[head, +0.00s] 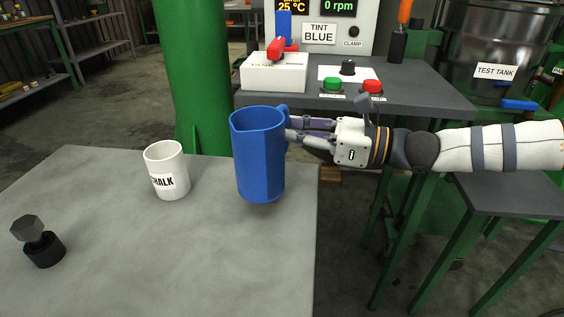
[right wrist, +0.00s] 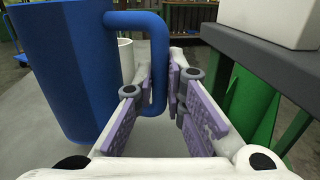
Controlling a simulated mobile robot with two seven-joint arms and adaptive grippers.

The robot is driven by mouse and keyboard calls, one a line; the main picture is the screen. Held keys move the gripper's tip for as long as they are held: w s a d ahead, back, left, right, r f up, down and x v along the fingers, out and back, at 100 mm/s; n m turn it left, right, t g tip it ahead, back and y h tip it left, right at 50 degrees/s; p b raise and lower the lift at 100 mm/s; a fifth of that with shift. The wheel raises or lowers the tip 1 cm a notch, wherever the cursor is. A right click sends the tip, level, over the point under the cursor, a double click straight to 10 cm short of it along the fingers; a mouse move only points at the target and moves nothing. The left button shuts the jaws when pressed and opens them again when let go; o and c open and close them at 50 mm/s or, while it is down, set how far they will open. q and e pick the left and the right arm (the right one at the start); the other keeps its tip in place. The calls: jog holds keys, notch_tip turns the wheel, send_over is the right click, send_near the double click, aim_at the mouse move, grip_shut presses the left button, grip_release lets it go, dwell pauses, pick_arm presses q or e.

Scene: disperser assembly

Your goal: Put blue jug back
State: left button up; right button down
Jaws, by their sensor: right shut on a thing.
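The blue jug (head: 258,155) is upright at the right edge of the grey table in the head view, with a shadow beneath it. I cannot tell for certain whether its base touches the table. My right gripper (head: 290,128) comes in from the right and is shut on the jug's handle. In the right wrist view the blue jug (right wrist: 65,70) is at the left, and its handle (right wrist: 158,65) runs down between the purple finger pads of my right gripper (right wrist: 165,95). My left gripper is not in view.
A white CHALK cup (head: 166,170) stands left of the jug on the grey table (head: 110,260). A dark bolt-like piece (head: 40,240) is at the far left. A green column (head: 190,75) rises behind. A control bench (head: 420,98) with buttons and a white box (head: 275,73) stands beyond.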

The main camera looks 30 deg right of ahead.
aim_at(286, 148)
jog(key=f, duration=0.1)
jog(key=w+f+b, duration=0.1)
jog(key=f, duration=0.1)
jog(key=shift+a+f+b, duration=0.1)
jog(key=shift+a+b, duration=0.1)
jog(key=shift+b, duration=0.1)
jog(key=shift+f, duration=0.3)
jog(key=shift+f, duration=0.2)
jog(key=c, duration=1.7)
grip_release()
jog(key=shift+o, duration=0.2)
jog(key=shift+r, duration=0.1)
